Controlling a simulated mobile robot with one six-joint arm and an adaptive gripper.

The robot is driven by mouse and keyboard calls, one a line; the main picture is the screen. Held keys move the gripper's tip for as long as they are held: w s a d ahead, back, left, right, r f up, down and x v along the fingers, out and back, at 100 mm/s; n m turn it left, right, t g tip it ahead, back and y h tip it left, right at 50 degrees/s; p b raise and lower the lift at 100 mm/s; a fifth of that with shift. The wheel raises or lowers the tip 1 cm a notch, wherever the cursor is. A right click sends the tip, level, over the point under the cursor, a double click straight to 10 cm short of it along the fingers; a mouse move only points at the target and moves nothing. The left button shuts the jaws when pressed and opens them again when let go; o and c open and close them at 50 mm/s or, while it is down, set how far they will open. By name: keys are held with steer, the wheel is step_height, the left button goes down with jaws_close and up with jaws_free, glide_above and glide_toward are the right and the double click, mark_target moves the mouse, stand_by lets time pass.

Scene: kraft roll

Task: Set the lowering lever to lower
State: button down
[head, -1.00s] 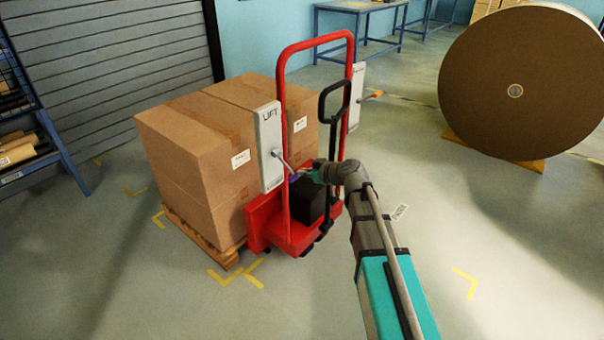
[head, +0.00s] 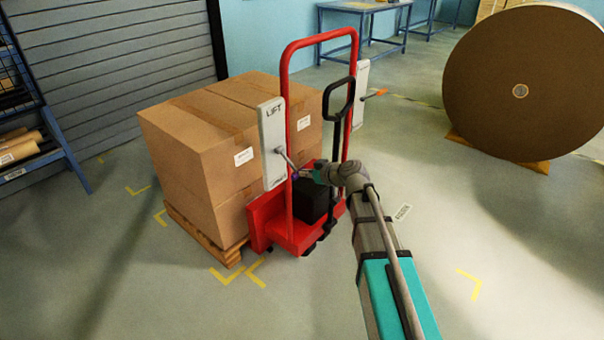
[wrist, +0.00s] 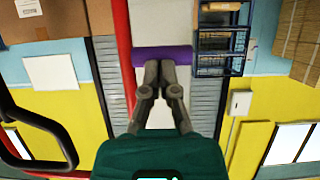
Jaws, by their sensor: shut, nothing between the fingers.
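A white plate (head: 273,160) marked LIFT at its top is fixed to the red frame of a lift truck. Small lettering at its bottom is too small to read. A grey lever (head: 287,158) comes out of the plate and slopes down to the right. Its end has a purple grip (wrist: 176,52), which lies crosswise just beyond my fingertips in the wrist view. My gripper (wrist: 159,64) is shut with nothing between its fingers, its tips at or very near the grip; contact is hard to tell. In the head view my gripper (head: 304,174) is beside the lever's end.
The red truck frame (head: 287,110) and a black handle (head: 328,100) stand close to my arm. A second white plate (head: 360,90) with an orange-ended lever (head: 376,93) is on the right. A boxed load (head: 195,140) sits behind. A big brown roll (head: 520,60) stands right.

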steer(key=shift+r, duration=0.1)
steer(key=shift+s+d+r+p, duration=0.2)
steer(key=shift+r+p, duration=0.3)
steer(key=shift+s+d+r+p, duration=0.2)
steer(key=shift+r+p, duration=0.25)
steer(key=shift+p, duration=0.05)
steer(key=f+p+v, duration=0.1)
steer(key=p+v, duration=0.2)
steer(key=v, duration=0.8)
steer(key=shift+s+d, duration=0.25)
steer(key=shift+d, duration=0.1)
steer(key=shift+f, duration=0.15)
